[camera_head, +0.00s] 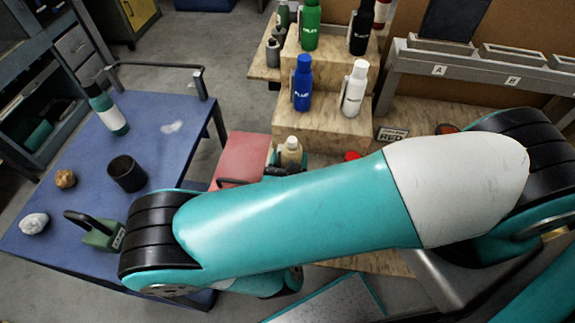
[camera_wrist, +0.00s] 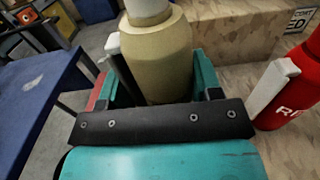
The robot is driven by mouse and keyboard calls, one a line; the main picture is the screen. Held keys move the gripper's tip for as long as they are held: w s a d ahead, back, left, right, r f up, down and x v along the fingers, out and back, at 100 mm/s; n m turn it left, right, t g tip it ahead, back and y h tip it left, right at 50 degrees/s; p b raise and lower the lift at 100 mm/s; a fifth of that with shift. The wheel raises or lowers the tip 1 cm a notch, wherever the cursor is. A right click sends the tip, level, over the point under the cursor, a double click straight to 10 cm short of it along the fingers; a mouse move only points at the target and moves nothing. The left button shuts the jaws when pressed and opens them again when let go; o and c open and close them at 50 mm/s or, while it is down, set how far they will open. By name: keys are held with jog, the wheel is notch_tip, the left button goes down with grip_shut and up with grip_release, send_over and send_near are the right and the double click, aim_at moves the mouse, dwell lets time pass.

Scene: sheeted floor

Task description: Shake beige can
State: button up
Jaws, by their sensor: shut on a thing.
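The beige can (camera_wrist: 160,60) is a bottle-shaped can with a rounded shoulder and a paler top. It stands between the teal fingers of my gripper (camera_wrist: 152,85) in the wrist view, and the gripper is shut on it. In the head view the beige can (camera_head: 290,152) shows only its upper part, beyond my teal arm. The arm hides its lower part and most of my gripper (camera_head: 288,168). I cannot tell from these views whether its base touches anything.
A red can (camera_wrist: 290,95) stands close on the right in the wrist view. Blue (camera_head: 302,85), white (camera_head: 353,90), green (camera_head: 310,25) and black (camera_head: 361,30) cans stand on wooden steps (camera_head: 325,128). A blue table (camera_head: 165,150) at left holds a dark cup (camera_head: 127,173) and other items.

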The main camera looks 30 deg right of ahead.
aim_at(290, 140)
jog(key=shift+r, duration=0.25)
notch_tip(290, 140, up, 8)
jog(key=p, duration=0.6)
jog(key=shift+r, duration=0.15)
jog(key=shift+r, duration=3.25)
jog(key=shift+f, duration=3.35)
